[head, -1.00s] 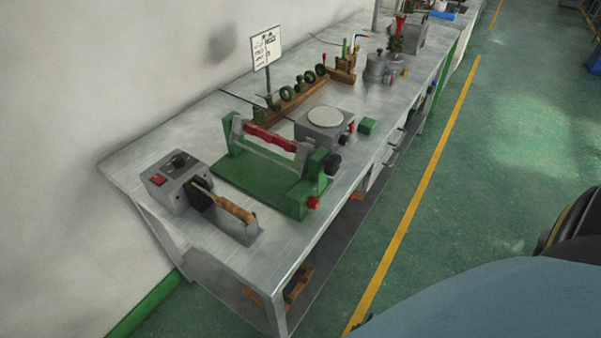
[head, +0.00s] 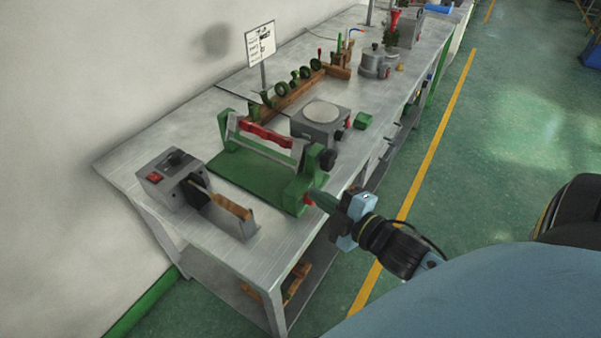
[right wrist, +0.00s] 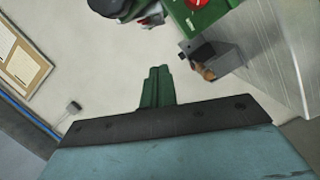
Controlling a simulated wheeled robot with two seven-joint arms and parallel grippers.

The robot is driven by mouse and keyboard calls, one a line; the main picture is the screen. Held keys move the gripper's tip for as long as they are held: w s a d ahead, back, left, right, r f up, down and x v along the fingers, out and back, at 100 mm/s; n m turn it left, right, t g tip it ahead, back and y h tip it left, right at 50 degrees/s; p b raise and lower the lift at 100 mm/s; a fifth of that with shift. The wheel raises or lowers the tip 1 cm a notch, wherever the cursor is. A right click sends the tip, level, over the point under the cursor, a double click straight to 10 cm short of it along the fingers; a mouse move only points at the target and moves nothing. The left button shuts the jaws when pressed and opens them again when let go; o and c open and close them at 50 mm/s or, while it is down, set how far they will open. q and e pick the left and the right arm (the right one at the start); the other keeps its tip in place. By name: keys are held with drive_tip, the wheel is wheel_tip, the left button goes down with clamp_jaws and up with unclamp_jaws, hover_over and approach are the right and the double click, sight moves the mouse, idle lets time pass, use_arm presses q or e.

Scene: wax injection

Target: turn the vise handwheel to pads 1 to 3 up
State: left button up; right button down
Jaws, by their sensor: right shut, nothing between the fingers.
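The green vise (head: 240,175) stands on the bench with a red and grey bar (head: 265,138) across its top. A black round knob (head: 328,160), which looks like the handwheel, is on its right end, with a red knob (head: 308,200) lower down. Pad numbers are too small to read. My right gripper (head: 317,196) is shut and empty, its green fingertips close by the red knob; I cannot tell if they touch. My left gripper is not in view.
A grey control box (head: 170,180) and a wood-handled tool in a stand (head: 235,230) are on the near left of the bench. A grey round-plate unit (head: 320,128), a green block (head: 362,121) and a sign (head: 260,45) stand behind.

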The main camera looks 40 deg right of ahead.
sight(300, 182)
drive_tip(key=x, duration=0.9)
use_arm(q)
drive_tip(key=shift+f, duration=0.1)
use_arm(e)
drive_tip(key=shift+w+d+f, duration=0.2)
drive_tip(key=shift+d+f, duration=0.1)
drive_tip(key=shift+d, duration=0.3)
drive_tip(key=shift+w+d+f, duration=0.15)
drive_tip(key=shift+d+f, duration=0.1)
drive_tip(key=shift+d, duration=0.3)
drive_tip(key=shift+w+d+f, duration=0.2)
drive_tip(key=shift+d+f, duration=0.1)
drive_tip(key=shift+d, duration=0.3)
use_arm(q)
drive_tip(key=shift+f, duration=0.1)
